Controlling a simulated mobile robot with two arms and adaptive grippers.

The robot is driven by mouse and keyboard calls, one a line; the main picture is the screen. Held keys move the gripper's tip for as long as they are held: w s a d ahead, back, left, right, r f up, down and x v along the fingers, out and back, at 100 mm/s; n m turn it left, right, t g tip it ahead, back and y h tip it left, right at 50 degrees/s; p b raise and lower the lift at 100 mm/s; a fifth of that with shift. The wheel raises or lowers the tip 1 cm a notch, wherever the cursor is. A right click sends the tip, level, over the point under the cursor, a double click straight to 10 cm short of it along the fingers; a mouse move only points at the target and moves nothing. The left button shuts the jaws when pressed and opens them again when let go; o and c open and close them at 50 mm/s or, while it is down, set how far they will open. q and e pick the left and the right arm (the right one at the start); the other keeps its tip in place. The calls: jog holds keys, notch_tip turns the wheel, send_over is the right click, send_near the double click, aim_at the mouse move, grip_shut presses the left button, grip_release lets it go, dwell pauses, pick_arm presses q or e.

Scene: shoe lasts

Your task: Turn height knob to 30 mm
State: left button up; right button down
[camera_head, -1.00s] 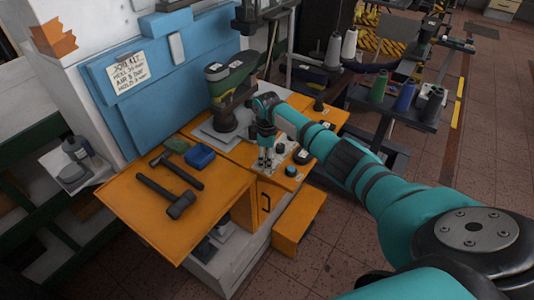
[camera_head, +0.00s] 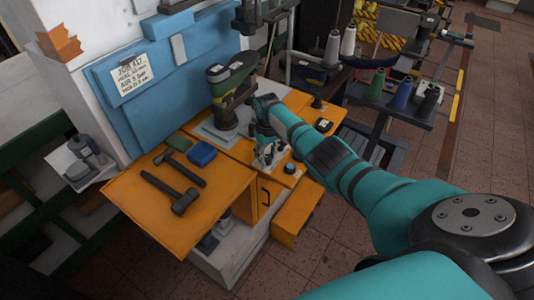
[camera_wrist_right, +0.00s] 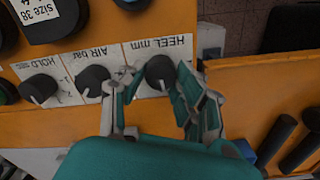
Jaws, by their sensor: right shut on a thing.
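The heel-height knob (camera_wrist_right: 160,70) is a round black dial with a white pointer mark, beside a white label reading "HEEL mm". In the right wrist view the pointer mark is at the knob's lower edge; the scale cannot be read. My right gripper (camera_wrist_right: 162,100) has one finger on either side of this knob and is shut on it. In the head view my right gripper (camera_head: 268,158) is down at the front of the orange bench and hides the knob. My left gripper is not in view.
The AIR bar knob (camera_wrist_right: 92,80) and HOLD knob (camera_wrist_right: 38,88) sit close beside the heel knob. A job card (camera_head: 131,75) hangs on the blue board. Hammers (camera_head: 180,197) and a blue box (camera_head: 201,153) lie on the bench (camera_head: 130,205). A green-black machine (camera_head: 232,80) stands behind.

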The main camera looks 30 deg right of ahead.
aim_at(267, 157)
jog(key=shift+w+r+m, duration=0.1)
jog(key=shift+m, duration=0.5)
jog(key=c, duration=0.9)
grip_release()
jog(key=shift+c, duration=0.2)
notch_tip(267, 157, up, 12)
